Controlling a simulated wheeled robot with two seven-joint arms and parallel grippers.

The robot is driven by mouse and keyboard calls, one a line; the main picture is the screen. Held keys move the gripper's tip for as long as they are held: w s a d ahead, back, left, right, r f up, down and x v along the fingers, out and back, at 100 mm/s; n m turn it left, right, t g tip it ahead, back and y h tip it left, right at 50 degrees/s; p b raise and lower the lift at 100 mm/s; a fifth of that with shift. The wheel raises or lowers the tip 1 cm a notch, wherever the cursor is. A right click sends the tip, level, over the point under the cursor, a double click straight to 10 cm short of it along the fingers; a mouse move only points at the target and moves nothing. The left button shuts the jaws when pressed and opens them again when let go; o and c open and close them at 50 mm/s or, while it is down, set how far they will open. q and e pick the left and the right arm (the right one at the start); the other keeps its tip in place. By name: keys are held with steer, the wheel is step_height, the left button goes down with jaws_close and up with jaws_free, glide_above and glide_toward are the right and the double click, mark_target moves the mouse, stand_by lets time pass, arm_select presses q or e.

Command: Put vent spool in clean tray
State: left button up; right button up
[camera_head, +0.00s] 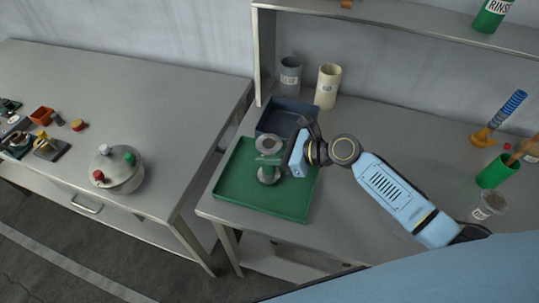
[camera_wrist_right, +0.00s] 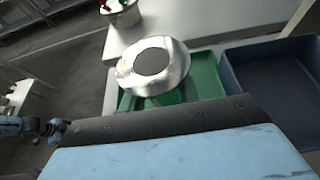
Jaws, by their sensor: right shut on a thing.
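The vent spool (camera_head: 268,144) is a grey metal piece with a round flange at each end. My right gripper (camera_head: 274,160) is shut on its middle and holds it upright over the green tray (camera_head: 236,196). In the right wrist view the spool's upper flange (camera_wrist_right: 152,62) shows as a bright ring with a dark centre, above the green tray (camera_wrist_right: 208,75). I cannot tell whether the spool's lower end touches the tray. I cannot make out which tray is called clean. A blue and dark arm part of mine shows at the left of the wrist view; its jaws are unclear.
A dark blue tray (camera_head: 270,122) stands directly behind the green tray. A grey cup (camera_head: 290,76) and a cream cup (camera_head: 327,87) stand behind it. A pot lid with coloured knobs (camera_head: 118,172) is on the left bench, across a gap. The green tray's floor looks otherwise empty.

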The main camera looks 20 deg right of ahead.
steer(key=shift+f, duration=0.25)
steer(key=shift+f, duration=0.15)
steer(key=o, duration=1.1)
steer(key=shift+f, duration=0.1)
steer(key=shift+c, duration=0.2)
steer(key=shift+r, duration=0.3)
steer(key=v, duration=1.2)
steer(key=shift+s+f, duration=0.1)
steer(key=shift+f, duration=0.05)
